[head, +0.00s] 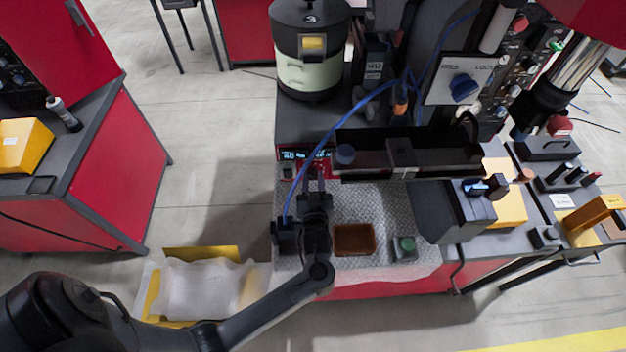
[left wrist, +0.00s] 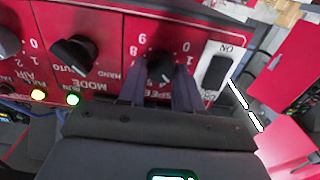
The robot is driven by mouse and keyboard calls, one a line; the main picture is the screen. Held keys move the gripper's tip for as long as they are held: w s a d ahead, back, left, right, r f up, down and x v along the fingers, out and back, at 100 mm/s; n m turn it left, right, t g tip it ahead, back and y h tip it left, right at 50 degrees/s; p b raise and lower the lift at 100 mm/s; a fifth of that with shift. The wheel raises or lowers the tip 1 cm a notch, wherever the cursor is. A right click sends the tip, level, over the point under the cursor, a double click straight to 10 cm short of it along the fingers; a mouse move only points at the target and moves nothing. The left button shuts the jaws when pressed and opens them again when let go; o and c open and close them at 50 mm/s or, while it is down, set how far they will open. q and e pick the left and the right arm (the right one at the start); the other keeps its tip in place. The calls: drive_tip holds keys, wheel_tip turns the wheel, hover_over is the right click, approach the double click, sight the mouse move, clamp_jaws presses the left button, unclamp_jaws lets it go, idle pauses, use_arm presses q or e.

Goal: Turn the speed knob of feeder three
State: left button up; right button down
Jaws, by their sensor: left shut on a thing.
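The black speed knob (left wrist: 160,66) sits on a red control panel (left wrist: 118,50) under a printed number scale, with the word SPEED partly covered. My left gripper (left wrist: 160,88) is shut on this knob, its two dark fingers on either side of it. In the head view my left gripper (head: 314,178) reaches the red panel front (head: 318,168) below the grey-and-pale-green bowl feeder (head: 311,70). The knob is hidden there by the gripper. My right gripper is not in view.
A mode knob (left wrist: 75,52) and a rocker switch (left wrist: 216,72) flank the speed knob. A blue cable (head: 345,112) arcs past my left arm. A brown tray (head: 354,240) and a green button box (head: 404,246) stand on the metal plate. A black chute (head: 365,160) is to the right.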

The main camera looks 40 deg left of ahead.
use_arm(q)
drive_tip(key=shift+r+m+p, duration=0.2)
drive_tip(key=shift+m+p, duration=1)
drive_tip(key=shift+p, duration=0.4)
drive_tip(key=shift+f+m+p, duration=0.1)
drive_tip(key=shift+m+p, duration=1)
drive_tip(key=shift+m, duration=0.1)
drive_tip(key=shift+f+m+p, duration=0.1)
drive_tip(key=shift+m+p, duration=0.2)
drive_tip(key=shift+m, duration=0.2)
drive_tip(key=o, duration=1)
drive_tip(key=shift+o, duration=0.2)
